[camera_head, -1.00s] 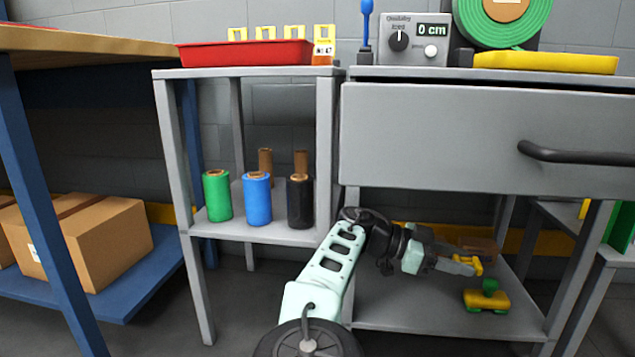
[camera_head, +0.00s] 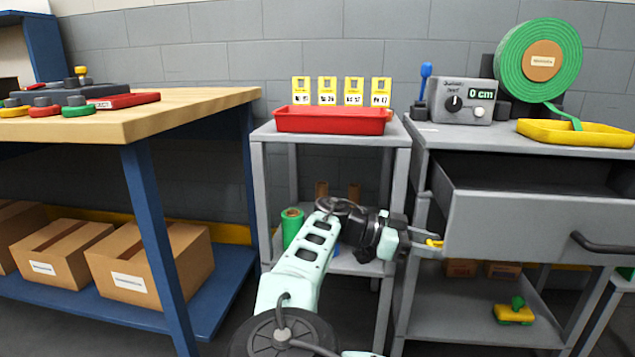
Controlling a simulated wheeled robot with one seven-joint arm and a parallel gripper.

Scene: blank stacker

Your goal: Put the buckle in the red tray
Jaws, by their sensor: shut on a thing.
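My gripper (camera_head: 432,243) is shut on a small yellow thing (camera_head: 435,243), which seems to be the buckle; little of it shows between the fingertips. It is held in front of the left side of the grey drawer unit, below the tabletop. The red tray (camera_head: 331,133) sits on top of the narrow grey shelf stand, up and to the left of my gripper. Its inside is mostly hidden behind its front wall.
The open drawer (camera_head: 528,224) juts out right beside my gripper. Several yellow cards (camera_head: 328,91) stand behind the tray. A yellow tray (camera_head: 575,133) and a green strap roll (camera_head: 539,60) are at right. A wooden workbench (camera_head: 190,98) is at left. A yellow-green tool (camera_head: 514,312) lies on the lower shelf.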

